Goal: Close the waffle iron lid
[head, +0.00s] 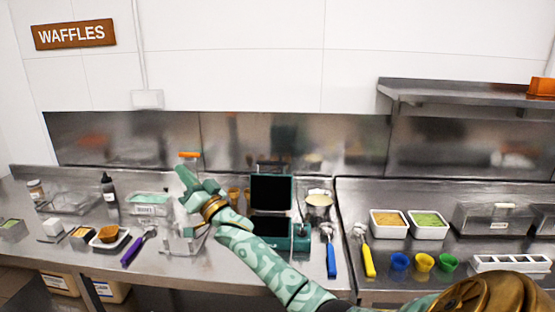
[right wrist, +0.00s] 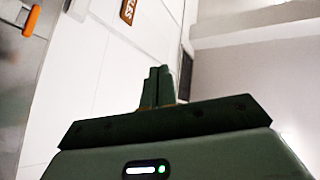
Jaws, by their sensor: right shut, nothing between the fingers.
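The teal waffle iron (head: 302,238) stands on the steel counter with its lid (head: 272,194) raised upright, its dark inner plate facing me. My right arm reaches in from the lower right and passes in front of the iron's lower left part, hiding some of it. My right gripper (head: 183,176) is left of the lid, apart from it, pointing up and to the left. In the right wrist view its fingers (right wrist: 158,86) are together with nothing between them. My left gripper is not in view.
An orange-topped item (head: 190,156) is behind my right gripper. A bowl (head: 319,199) and a blue-handled scoop (head: 331,259) are right of the iron. A purple-handled scoop (head: 135,249) and a dark bottle (head: 108,188) are at the left. A shelf (head: 450,92) hangs at upper right.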

